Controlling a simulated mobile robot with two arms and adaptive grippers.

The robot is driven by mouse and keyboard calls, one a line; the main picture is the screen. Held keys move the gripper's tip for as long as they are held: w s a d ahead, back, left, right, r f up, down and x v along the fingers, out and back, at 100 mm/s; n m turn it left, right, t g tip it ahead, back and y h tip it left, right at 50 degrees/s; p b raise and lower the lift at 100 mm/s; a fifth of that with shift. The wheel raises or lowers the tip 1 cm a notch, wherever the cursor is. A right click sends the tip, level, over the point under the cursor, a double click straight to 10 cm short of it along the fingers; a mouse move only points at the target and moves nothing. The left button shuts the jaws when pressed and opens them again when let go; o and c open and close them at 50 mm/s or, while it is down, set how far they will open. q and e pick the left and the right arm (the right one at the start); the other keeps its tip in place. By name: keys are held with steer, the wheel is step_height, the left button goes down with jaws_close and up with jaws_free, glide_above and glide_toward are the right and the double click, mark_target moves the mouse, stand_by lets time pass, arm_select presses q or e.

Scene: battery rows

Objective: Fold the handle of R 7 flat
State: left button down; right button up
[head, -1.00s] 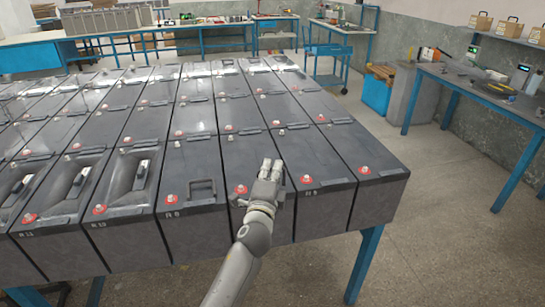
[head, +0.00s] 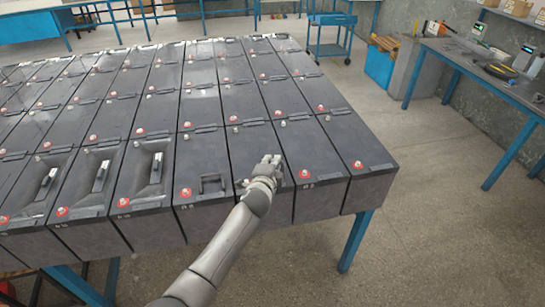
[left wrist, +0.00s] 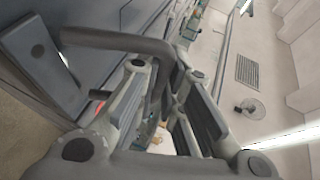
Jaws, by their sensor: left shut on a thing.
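My left gripper (head: 270,162) is over the front-row dark grey battery (head: 245,150) second from the right gap beside the battery with a flat handle frame (head: 212,184). My forearm hides that battery's front label, so I cannot read R 7 on it. In the left wrist view, a dark bent handle bar (left wrist: 115,41) runs in between the fingers of my left gripper (left wrist: 166,75), which is shut on it. The bar stands away from the battery top. Most of the handle is hidden by the gripper in the head view. My right gripper is not in view.
Batteries stand packed in rows on a blue-legged table (head: 354,240). Several front-left ones have handles in recesses (head: 152,168). Red terminal caps (head: 304,174) stand along their front edges. A workbench (head: 470,72) is on the right, with clear floor between.

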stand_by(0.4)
arm_select(q)
steer(key=c, duration=1.5)
jaws_free()
steer(key=shift+w, duration=0.1)
steer(key=shift+c, duration=0.2)
steer(key=v, duration=1.2)
